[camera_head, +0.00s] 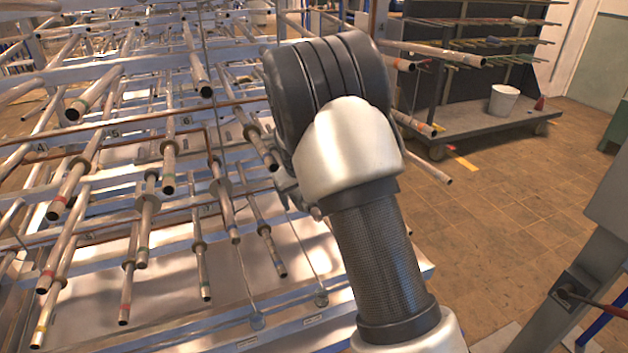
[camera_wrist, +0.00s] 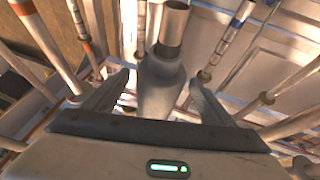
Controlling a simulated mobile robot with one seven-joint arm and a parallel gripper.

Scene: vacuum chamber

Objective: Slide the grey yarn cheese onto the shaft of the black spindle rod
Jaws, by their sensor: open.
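In the wrist view my gripper (camera_wrist: 160,82) is open, with one dark finger on each side of a grey, rounded body (camera_wrist: 157,98). Narrow gaps seem to show between the fingers and this body. A hollow metal tube end (camera_wrist: 174,28) sticks out beyond it, in line with it. I cannot tell whether this grey body is the yarn cheese or a collar of a rod. No rod stands out clearly as the black spindle rod. In the head view my arm hides the fingers and what is between them.
A metal rack (camera_head: 130,72) with several protruding tubes fills the left and surrounds my gripper closely. A dark shelved trolley (camera_head: 470,132) carries a white bucket (camera_head: 503,101) at the back right. The tiled floor (camera_head: 520,215) at the right is mostly clear.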

